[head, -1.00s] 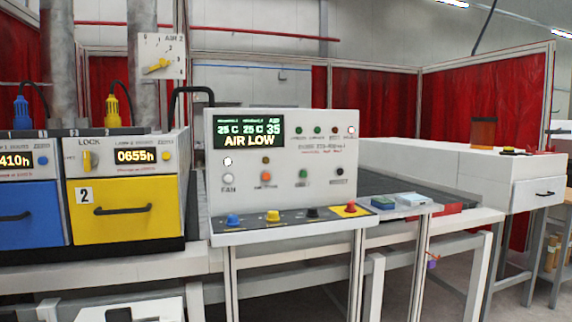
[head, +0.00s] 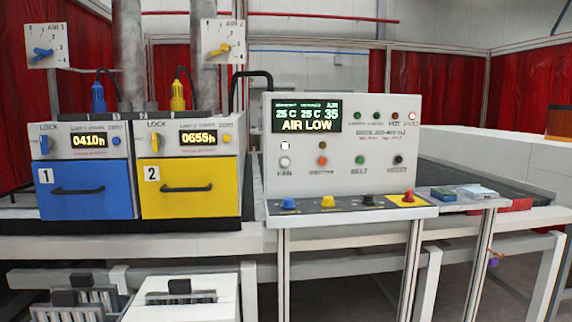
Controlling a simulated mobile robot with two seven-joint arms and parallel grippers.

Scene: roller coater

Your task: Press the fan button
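The fan button is a round white button (head: 284,162) above the FAN label, at the lower left of the white control panel (head: 380,140). The panel's display (head: 307,117) reads "AIR LOW" with "25 C 25 C 35" above. Neither of my grippers shows in the head view, so their state and position are hidden.
Orange, green and black buttons stand right of the fan button. Coloured knobs (head: 289,203) line the ledge below. A blue drawer unit (head: 90,203) and a yellow one (head: 190,203) stand left. A handheld device (head: 478,192) lies right of the panel.

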